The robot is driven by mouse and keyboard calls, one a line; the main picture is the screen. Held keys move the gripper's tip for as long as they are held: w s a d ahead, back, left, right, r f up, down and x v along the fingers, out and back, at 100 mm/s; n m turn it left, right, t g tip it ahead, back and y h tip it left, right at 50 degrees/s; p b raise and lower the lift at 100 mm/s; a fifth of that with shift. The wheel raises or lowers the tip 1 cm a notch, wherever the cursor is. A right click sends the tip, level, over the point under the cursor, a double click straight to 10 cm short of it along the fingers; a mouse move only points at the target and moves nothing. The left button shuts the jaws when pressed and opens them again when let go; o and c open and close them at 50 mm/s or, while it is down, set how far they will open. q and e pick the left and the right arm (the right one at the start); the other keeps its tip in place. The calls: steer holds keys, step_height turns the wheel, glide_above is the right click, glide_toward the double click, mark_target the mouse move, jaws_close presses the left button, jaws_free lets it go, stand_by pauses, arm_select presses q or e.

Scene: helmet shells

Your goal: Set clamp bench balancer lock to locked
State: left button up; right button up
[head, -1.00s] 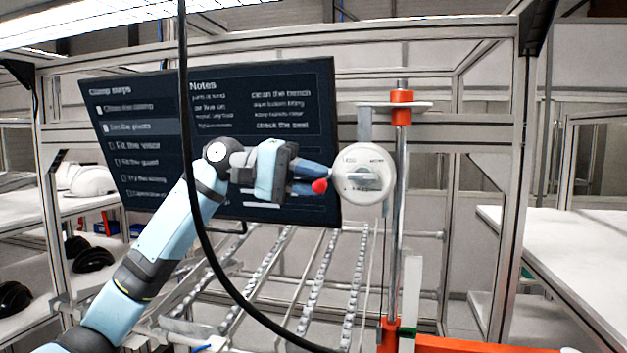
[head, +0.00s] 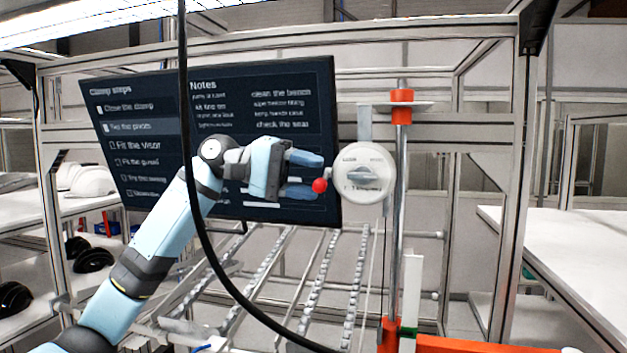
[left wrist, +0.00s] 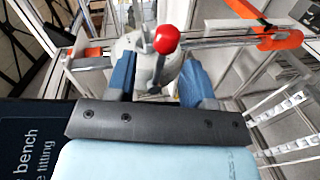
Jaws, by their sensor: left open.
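The balancer (head: 363,173) is a round white unit with a dial and small lettering, hung beside an upright metal post. A lever with a red ball knob (head: 319,185) sticks out at its left side. My left gripper (head: 322,176) is open, just left of the balancer, with the red knob by its fingertips. In the left wrist view the red knob (left wrist: 166,39) and its lever show between the two blue fingers (left wrist: 160,75), with the white balancer body (left wrist: 145,65) behind. I cannot tell whether a finger touches the knob. My right gripper is not in view.
A dark screen (head: 130,180) with step text stands behind my left arm. A black cable (head: 190,150) hangs in front of the arm. The post (head: 398,250) carries orange collars (head: 401,95). Roller rails (head: 318,285) lie below; a white table (head: 570,260) is at right.

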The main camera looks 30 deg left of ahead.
arm_select(q)
steer(key=b+v, duration=0.3)
steer(key=v, duration=0.9)
steer(key=shift+s+a, duration=0.15)
steer(key=shift+a, duration=0.2)
